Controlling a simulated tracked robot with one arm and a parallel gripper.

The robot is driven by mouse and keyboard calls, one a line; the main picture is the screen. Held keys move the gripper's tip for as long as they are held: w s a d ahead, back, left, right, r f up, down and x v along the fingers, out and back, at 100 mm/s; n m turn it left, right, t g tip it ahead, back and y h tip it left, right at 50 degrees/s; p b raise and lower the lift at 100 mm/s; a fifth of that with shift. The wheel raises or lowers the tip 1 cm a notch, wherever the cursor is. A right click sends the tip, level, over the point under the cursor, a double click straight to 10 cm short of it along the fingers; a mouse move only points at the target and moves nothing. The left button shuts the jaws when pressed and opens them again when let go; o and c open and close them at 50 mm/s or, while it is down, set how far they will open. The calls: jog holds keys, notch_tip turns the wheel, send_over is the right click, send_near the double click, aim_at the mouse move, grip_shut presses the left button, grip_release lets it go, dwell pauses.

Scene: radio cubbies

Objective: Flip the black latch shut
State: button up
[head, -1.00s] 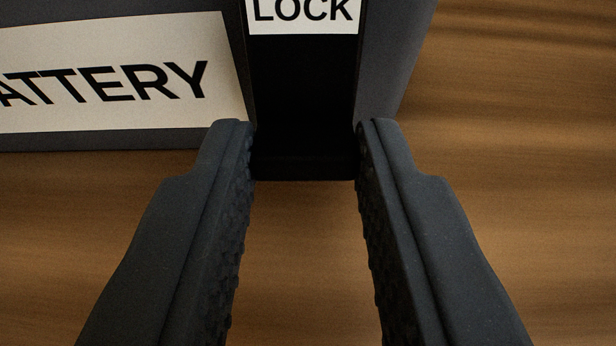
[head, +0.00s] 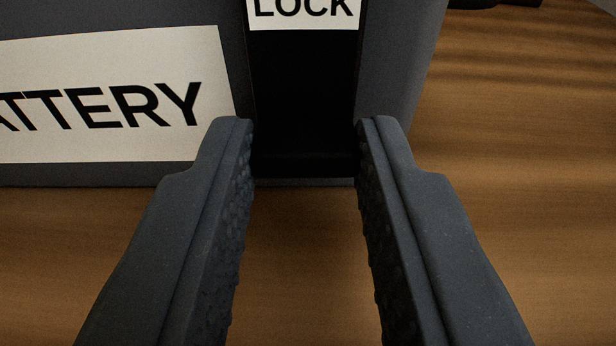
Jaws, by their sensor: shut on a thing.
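The black latch (head: 303,95) is a dark upright strap at top centre, with a white "LOCK" label (head: 304,12) on its upper part, cut off by the frame's top edge. It lies in front of the grey case (head: 403,90). My gripper (head: 305,150) has its two fingertips on the left and right sides of the latch's lower end and is shut on it. The ridged inner pads face each other, and below the latch the space between them is empty. The latch's upper end is out of view.
A white "BATTERY" label (head: 110,100) is on the case's face at the left. The wooden surface (head: 520,180) is bare at the right and below the case. A dark object (head: 495,3) shows at the top right edge.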

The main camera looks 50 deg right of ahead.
jog(key=o, duration=1)
jog(key=shift+a, duration=0.1)
jog(key=p+v, duration=0.9)
jog(key=v, duration=0.4)
jog(key=shift+s+a, duration=0.2)
jog(key=shift+s, duration=0.05)
